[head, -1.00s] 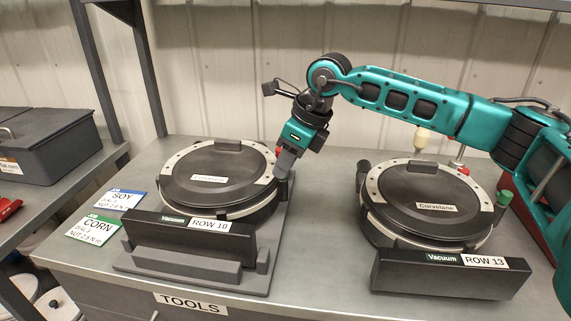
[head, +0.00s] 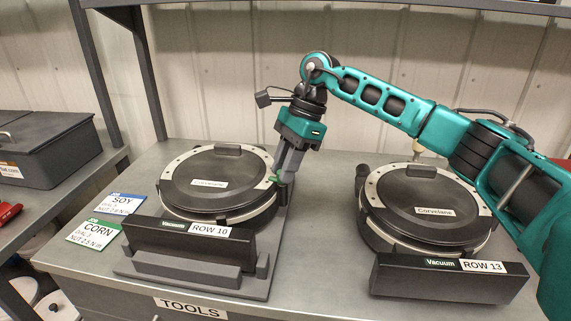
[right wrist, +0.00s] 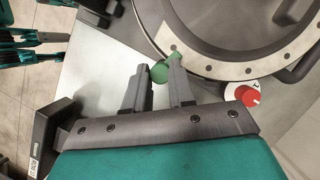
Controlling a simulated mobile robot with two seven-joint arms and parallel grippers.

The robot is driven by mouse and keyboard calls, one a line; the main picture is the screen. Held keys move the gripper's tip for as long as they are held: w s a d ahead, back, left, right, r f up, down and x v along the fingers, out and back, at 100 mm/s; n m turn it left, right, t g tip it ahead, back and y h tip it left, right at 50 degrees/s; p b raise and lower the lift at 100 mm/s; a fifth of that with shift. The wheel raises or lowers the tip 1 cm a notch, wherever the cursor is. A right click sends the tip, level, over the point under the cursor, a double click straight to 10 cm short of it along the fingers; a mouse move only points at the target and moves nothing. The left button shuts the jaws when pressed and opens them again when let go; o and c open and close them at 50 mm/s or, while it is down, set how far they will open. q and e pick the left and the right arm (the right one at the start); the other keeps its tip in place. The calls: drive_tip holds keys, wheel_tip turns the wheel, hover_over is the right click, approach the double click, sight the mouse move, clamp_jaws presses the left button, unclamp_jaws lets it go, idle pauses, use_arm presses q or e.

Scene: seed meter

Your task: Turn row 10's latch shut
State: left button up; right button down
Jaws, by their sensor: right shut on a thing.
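The row 10 seed meter (head: 215,182), a round black lidded unit with a pale dotted rim, stands on the left of the bench behind its label ROW 10 (head: 210,230). Its green latch knob (right wrist: 160,71) sits at the rim's edge in the right wrist view. My right gripper (head: 281,177) is at the meter's right side, pointing down. In the right wrist view its grey fingers (right wrist: 163,76) are shut on the green latch knob, which shows between the tips. The latch's lower part is hidden. My left gripper is not in view.
A red dial knob (right wrist: 247,96) sits beside the rim near the gripper. The row 13 meter (head: 428,205) stands to the right, partly behind my arm. SOY (head: 119,204) and CORN (head: 95,233) cards lie left of row 10. Bare bench (head: 325,220) separates the meters.

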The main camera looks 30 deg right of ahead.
drive_tip(key=shift+n+g, duration=0.3)
drive_tip(key=shift+n, duration=0.3)
drive_tip(key=c, duration=0.9)
unclamp_jaws()
drive_tip(key=shift+c, duration=0.2)
drive_tip(key=v, duration=1.3)
drive_tip(key=shift+a, duration=0.15)
